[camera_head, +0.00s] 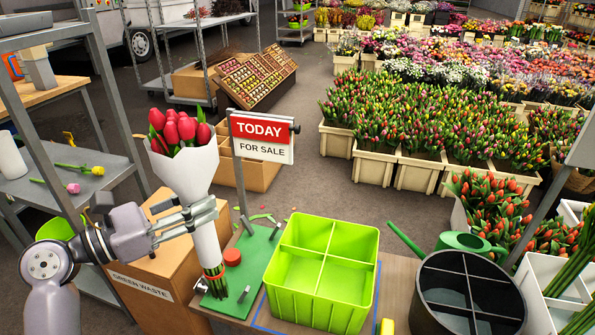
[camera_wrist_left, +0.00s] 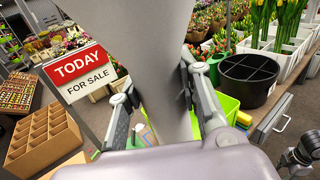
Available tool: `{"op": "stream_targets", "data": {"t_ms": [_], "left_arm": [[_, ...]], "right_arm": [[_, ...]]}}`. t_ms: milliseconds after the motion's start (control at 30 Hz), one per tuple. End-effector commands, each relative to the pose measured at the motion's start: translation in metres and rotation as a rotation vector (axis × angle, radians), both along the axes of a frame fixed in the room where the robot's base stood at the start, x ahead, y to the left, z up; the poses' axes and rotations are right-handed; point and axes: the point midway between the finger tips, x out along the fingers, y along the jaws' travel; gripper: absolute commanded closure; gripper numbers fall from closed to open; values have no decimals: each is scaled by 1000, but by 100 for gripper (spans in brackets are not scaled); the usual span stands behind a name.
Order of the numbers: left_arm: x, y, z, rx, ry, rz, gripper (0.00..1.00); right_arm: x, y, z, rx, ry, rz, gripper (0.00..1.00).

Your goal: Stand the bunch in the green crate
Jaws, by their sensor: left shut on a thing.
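The bunch of red tulips (camera_head: 184,172) is wrapped in white paper and stands nearly upright, stems down. My left gripper (camera_head: 200,217) is shut around the paper sleeve below the flowers. In the left wrist view the sleeve (camera_wrist_left: 165,75) runs between the two fingers. The stem ends show over the green board, left of the crate; I cannot tell if they touch it. The green crate (camera_head: 289,294) is divided into several compartments, all empty. Part of what looks like my right gripper (camera_wrist_left: 303,150) shows at the left wrist view's right edge, its jaws unclear.
A TODAY FOR SALE sign (camera_head: 262,137) rises close behind the bunch. The green board (camera_head: 259,248) carries a red round piece (camera_head: 232,257). A dark divided bucket (camera_head: 440,300) and a green watering can (camera_head: 468,243) stand right of the crate.

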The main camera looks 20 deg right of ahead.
Motion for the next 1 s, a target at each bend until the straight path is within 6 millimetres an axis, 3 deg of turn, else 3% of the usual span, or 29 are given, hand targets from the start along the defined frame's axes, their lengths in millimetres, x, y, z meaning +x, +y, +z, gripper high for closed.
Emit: {"op": "stream_targets", "data": {"t_ms": [33,200,300,400,567,1000], "left_arm": [[12,-29,11,1,-4,-35,100],[36,-117,22,-1,-2,-106,100],[44,-155,21,-1,-2,-123,100],[50,-181,17,-2,-2,-127,100],[54,-198,14,-5,-3,-125,100],[54,-198,14,-5,-3,-125,100]], "right_arm": [[0,0,1,0,0,0,60],[0,0,1,0,0,0,60],[0,0,1,0,0,0,60],[0,0,0,0,-1,0,60],[0,0,0,0,-1,0,60],[-2,0,-2,0,1,0,60]]}}
